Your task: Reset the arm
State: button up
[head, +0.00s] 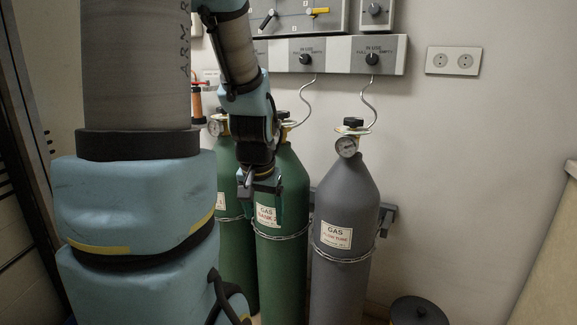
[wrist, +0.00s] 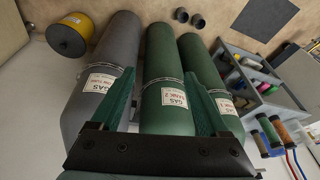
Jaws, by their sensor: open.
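My arm reaches down from the top of the head view, in front of the gas tanks. My gripper (head: 262,198) points downward in front of the middle green gas tank (head: 284,265). In the wrist view my gripper (wrist: 160,78) has its two green fingers spread wide, with nothing held between them. The middle green tank (wrist: 165,110) shows between the fingers. I cannot tell how far the fingers are from it. The upper part of this tank is partly hidden by my gripper in the head view.
A grey gas tank (head: 345,205) stands to the right, and another green tank (head: 231,270) to the left. A valve panel (head: 335,55) with hoses hangs above.

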jog(key=s+a+f+n+g, duration=0.1)
jog(key=s+f+n+g, duration=0.1)
jog(key=s, duration=0.5)
notch_tip(320, 180, up, 15)
jog(key=p, duration=1.5)
jog(key=shift+w+r, duration=0.2)
